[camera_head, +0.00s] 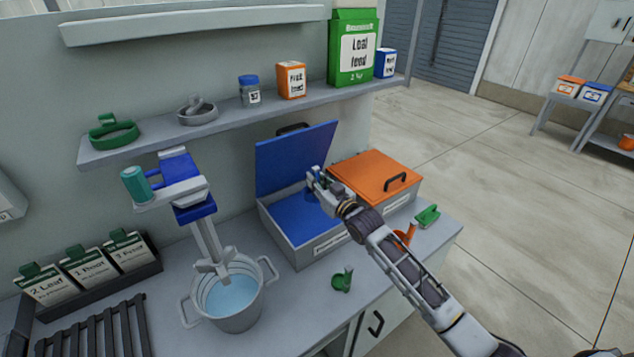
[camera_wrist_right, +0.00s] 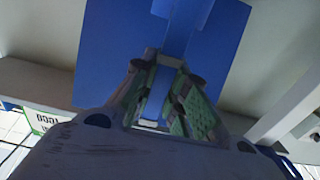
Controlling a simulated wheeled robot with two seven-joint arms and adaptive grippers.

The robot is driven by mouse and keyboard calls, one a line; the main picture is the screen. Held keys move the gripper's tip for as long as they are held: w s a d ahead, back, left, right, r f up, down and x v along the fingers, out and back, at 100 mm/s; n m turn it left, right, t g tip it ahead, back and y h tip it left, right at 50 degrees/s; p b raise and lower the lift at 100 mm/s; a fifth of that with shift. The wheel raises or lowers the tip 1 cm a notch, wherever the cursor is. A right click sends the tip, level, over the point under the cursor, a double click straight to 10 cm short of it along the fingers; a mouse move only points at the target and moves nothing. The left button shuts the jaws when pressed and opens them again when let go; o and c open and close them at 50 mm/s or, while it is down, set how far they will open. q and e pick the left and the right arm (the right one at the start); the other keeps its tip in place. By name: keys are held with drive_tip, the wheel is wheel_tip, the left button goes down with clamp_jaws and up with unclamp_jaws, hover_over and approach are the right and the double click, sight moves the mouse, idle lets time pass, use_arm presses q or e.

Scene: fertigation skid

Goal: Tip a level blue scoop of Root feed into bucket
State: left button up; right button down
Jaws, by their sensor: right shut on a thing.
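The right gripper (camera_head: 316,184) is over the open bin (camera_head: 318,244) with the raised blue lid (camera_head: 292,160). The bin's inside looks blue; its label is too small to read. In the right wrist view the gripper (camera_wrist_right: 172,100) is closed around a blue piece (camera_wrist_right: 178,38) that stands out against the blue lid; it appears to be the blue scoop. Its bowl and what it holds cannot be made out. The grey metal bucket (camera_head: 240,312) stands to the left of the bin, holding pale blue liquid. My left gripper is not in view.
A blue-and-grey stand with a teal cylinder (camera_head: 136,184) rises over the bucket. An orange-lidded bin (camera_head: 374,176) is closed beside the open one. Green scoop-like items (camera_head: 342,281) and an orange one (camera_head: 404,237) lie on the bench. Packets stand on the shelf (camera_head: 235,120).

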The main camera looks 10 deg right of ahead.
drive_tip(key=shift+w+a+r, duration=0.15)
drive_tip(key=shift+a+r, duration=0.15)
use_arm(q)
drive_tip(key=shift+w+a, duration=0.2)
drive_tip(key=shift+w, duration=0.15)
use_arm(e)
drive_tip(key=shift+d+r, duration=0.1)
drive_tip(key=shift+d, duration=0.1)
drive_tip(key=shift+a, duration=0.15)
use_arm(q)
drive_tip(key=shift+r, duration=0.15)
